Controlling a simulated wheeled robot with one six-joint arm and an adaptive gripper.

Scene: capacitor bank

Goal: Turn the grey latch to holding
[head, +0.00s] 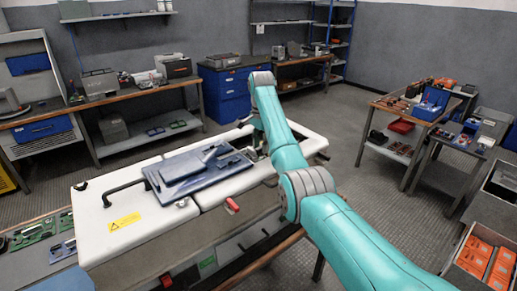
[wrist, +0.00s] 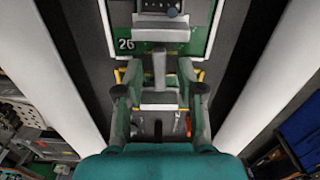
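In the wrist view, my gripper (wrist: 159,80) has its two fingers spread wide apart. A green-bordered panel (wrist: 204,42) marked 26 lies beyond the fingertips. A grey block-like part (wrist: 160,32) with a dark round knob (wrist: 173,9) sits on this panel, ahead of the fingers. A grey upright part and crosspiece (wrist: 160,99) show between the fingers, with gaps at both sides. I cannot tell for certain which grey part is the latch, or its setting.
The white cabinet (head: 105,236) carries a blue-grey panel (head: 190,190), a black handle and a red tab (head: 232,205). Pale walls (wrist: 65,75) flank my gripper in the wrist view. Workbenches and a cart (head: 395,125) stand around, with open floor (head: 335,125) between them.

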